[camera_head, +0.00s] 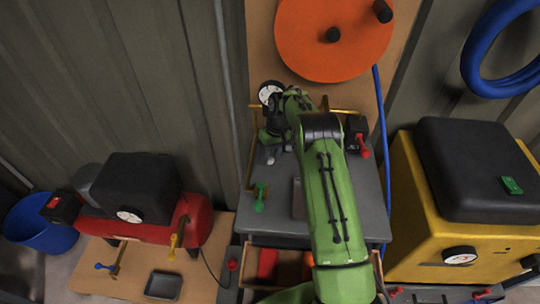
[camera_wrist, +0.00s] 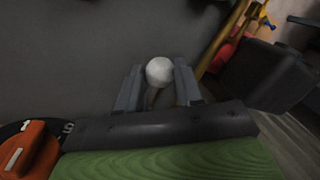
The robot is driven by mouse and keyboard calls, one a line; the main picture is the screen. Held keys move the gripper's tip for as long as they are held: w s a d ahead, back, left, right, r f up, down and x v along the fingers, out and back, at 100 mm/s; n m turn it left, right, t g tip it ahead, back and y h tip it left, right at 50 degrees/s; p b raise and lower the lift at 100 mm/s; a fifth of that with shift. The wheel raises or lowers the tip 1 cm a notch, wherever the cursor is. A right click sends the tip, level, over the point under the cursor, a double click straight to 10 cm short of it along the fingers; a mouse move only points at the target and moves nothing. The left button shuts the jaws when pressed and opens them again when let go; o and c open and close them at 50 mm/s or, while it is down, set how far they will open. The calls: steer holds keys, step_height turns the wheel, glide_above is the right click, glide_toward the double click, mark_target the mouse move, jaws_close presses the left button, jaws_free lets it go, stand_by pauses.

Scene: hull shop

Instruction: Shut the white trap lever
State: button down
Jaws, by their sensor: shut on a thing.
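The white trap lever shows in the wrist view as a round white knob (camera_wrist: 159,70) on a short stem, against a dark grey surface. My gripper (camera_wrist: 158,90) is shut on it, with one grey finger at each side of the knob. The lever's base and pivot are hidden, so I cannot tell its angle. In the head view my gripper (camera_head: 277,154) is over the back left of the grey bench (camera_head: 370,205). I cannot make out the white lever there.
A gauge (camera_head: 270,92) and brass pipework are close behind my gripper. A red lever (camera_head: 362,146) stands to the right, and a green lever (camera_head: 260,198) stands at the bench's front left. A red compressor (camera_head: 195,215) is left; a yellow machine (camera_head: 425,215) is right.

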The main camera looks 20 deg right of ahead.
steer(key=shift+w+r, duration=0.2)
steer(key=shift+r, duration=0.05)
steer(key=c, duration=1)
jaws_free()
steer(key=shift+o, duration=1.3)
steer(key=shift+f, duration=0.15)
steer(key=shift+s, duration=0.1)
step_height(320, 180, up, 7)
steer(key=d+p, duration=0.1)
steer(key=shift+d+r, duration=0.2)
